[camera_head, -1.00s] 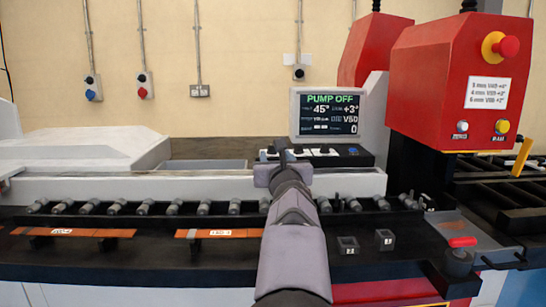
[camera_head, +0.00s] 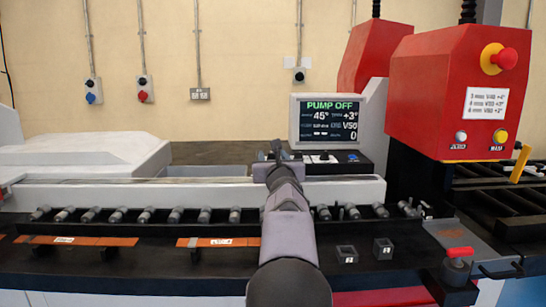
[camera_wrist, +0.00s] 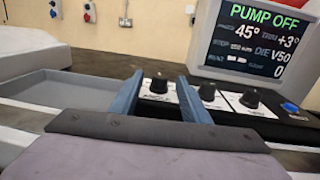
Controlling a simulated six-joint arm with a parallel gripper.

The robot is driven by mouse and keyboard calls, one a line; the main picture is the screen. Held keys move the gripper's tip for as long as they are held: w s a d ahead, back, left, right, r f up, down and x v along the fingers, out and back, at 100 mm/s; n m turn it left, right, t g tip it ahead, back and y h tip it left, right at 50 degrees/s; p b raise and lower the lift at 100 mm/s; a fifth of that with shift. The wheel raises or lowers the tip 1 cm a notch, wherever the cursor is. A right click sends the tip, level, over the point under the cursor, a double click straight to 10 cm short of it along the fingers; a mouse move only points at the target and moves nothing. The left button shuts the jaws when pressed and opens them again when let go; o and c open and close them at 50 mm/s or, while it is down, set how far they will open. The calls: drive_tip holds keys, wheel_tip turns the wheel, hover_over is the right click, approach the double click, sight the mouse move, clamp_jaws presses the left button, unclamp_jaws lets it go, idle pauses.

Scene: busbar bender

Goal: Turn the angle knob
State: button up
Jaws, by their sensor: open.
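A black control panel (camera_wrist: 268,122) carries a row of black knobs below the display. In the wrist view the left knob (camera_wrist: 159,83) shows between the two blue-grey fingers of my gripper (camera_wrist: 160,88), which is open. I cannot tell whether the fingers touch it. A middle knob (camera_wrist: 207,91) and a right knob (camera_wrist: 250,98) stand just right of the fingers. The knob labels are too blurred to read. The display (camera_wrist: 262,35) reads PUMP OFF, 45°, +3°, V50 and 0. In the head view my gripper (camera_head: 277,148) covers the panel's left part.
A blue button (camera_wrist: 291,107) is at the panel's right end. A grey tray (camera_wrist: 65,88) lies left of the fingers. The red machine head (camera_head: 445,90) with its emergency stop (camera_head: 504,58) stands to the right. Copper bars (camera_head: 75,240) lie on the front ledge.

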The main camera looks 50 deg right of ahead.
drive_tip(key=c, duration=1.1)
drive_tip(key=shift+o, duration=0.4)
drive_tip(key=shift+s+d+r+p, duration=0.15)
drive_tip(key=shift+r+p, duration=0.15)
drive_tip(key=shift+p, duration=0.55)
drive_tip(key=p, duration=0.1)
drive_tip(key=n+t+y+p, duration=0.1)
drive_tip(key=shift+d+r+p, duration=0.1)
drive_tip(key=shift+r+p, duration=0.15)
drive_tip(key=shift+p, duration=0.05)
drive_tip(key=shift+c, duration=0.2)
drive_tip(key=n+t+y+p, duration=0.1)
drive_tip(key=y+p, duration=0.1)
drive_tip(key=n+t+y+p, duration=0.1)
drive_tip(key=p, duration=0.2)
drive_tip(key=shift+s+d+n+y+p, duration=0.15)
drive_tip(key=shift+d+n+y+p, duration=0.15)
drive_tip(key=shift+y+p, duration=0.1)
drive_tip(key=shift+f+n+t+y+p, duration=0.35)
drive_tip(key=shift+n+y+p, duration=0.15)
drive_tip(key=shift+y, duration=0.2)
drive_tip(key=shift+f, duration=0.1)
drive_tip(key=o, duration=1.1)
drive_tip(key=shift+c, duration=0.2)
